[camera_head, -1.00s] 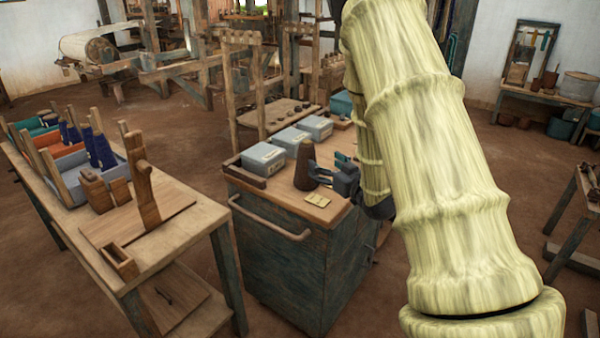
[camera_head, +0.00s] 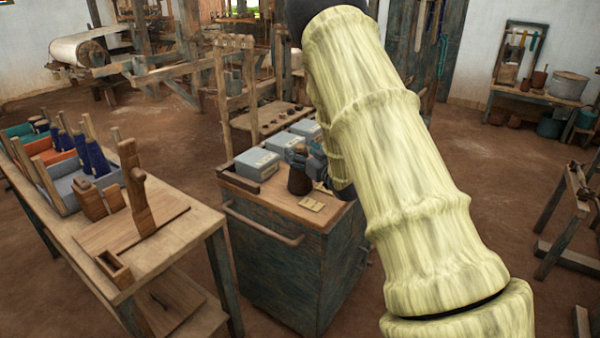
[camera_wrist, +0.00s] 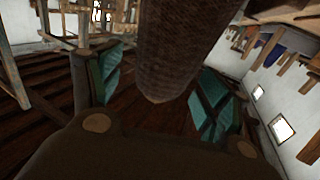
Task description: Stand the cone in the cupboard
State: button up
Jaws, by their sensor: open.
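The dark brown cone (camera_head: 300,182) stands on the wooden top of a blue-grey cabinet (camera_head: 278,262), near its front. My gripper (camera_head: 307,160) is at the cone's upper part and hides its top in the head view. In the wrist view the cone (camera_wrist: 172,50) lies between the teal pads of my gripper (camera_wrist: 158,88). The jaws are open, with gaps showing beside the cone. A tall blue-grey wooden panel or door (camera_head: 447,60) stands at the back wall. I cannot tell which piece is the cupboard, and no open interior shows.
Grey boxes (camera_head: 257,164) stand on the cabinet top behind the cone, and a small pale card (camera_head: 312,204) lies in front. A wooden table (camera_head: 190,232) with trays and tools is at left. A loom fills the back.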

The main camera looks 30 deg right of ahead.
jog(key=shift+w, duration=0.5)
jog(key=c, duration=1.5)
grip_shut()
jog(key=shift+r, duration=0.15)
